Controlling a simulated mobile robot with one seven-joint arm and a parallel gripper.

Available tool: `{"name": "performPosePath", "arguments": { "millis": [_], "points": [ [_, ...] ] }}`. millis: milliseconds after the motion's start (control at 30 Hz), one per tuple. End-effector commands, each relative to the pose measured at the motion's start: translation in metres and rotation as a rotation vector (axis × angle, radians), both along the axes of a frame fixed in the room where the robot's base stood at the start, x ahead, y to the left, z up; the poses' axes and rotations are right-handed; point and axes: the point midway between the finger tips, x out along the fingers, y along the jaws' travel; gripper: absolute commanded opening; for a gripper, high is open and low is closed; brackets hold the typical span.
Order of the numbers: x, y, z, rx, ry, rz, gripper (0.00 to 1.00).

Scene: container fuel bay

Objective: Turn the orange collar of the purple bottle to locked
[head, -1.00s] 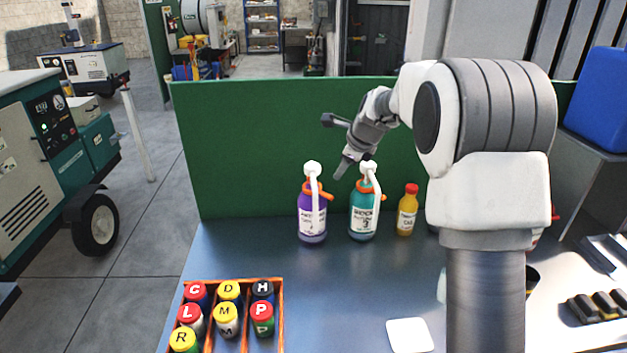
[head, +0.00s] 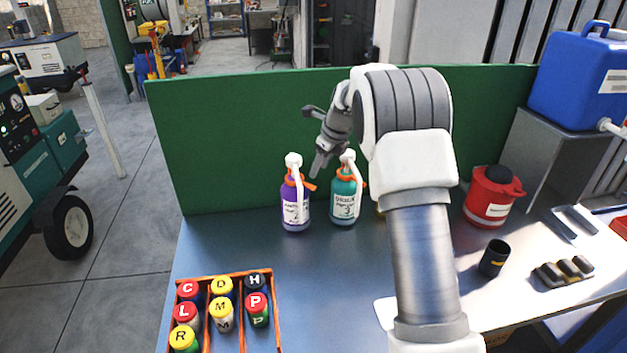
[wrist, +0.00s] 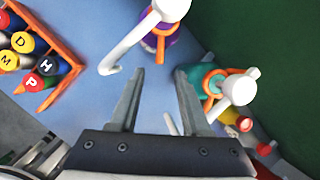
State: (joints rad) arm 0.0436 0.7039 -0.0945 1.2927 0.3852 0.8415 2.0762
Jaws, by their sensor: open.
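The purple bottle (head: 295,211) stands upright at the back of the table, with a white pump top and an orange collar (head: 291,180) whose tab points right. In the wrist view its white spout and orange collar (wrist: 160,45) show at the top, beyond the fingertips. My gripper (head: 318,172) is above and between the purple bottle and the teal bottle (head: 345,207), apart from the purple one's collar. In the wrist view my gripper (wrist: 160,80) is open with nothing between its fingers. The teal bottle's orange collar (wrist: 210,82) shows right of the fingers.
An orange crate (head: 276,310) of lettered bottles is at the front left. A green partition (head: 230,150) stands close behind the bottles. A yellow bottle (wrist: 240,123) is beside the teal one. A red container (head: 490,200) and black cup (head: 494,258) are at the right. The table's middle is clear.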

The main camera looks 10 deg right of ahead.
Motion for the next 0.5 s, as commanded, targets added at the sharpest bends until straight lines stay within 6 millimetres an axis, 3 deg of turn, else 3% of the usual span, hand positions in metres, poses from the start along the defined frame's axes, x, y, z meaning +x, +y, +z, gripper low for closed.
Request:
{"name": "performPosePath", "arguments": {
  "millis": [200, 500],
  "points": [
    [0.015, 0.008, -0.041, 0.0, 0.003, 0.001, 0.47],
    [0.025, 0.013, -0.066, 0.0, 0.0, 0.001, 0.47]
  ]
}}
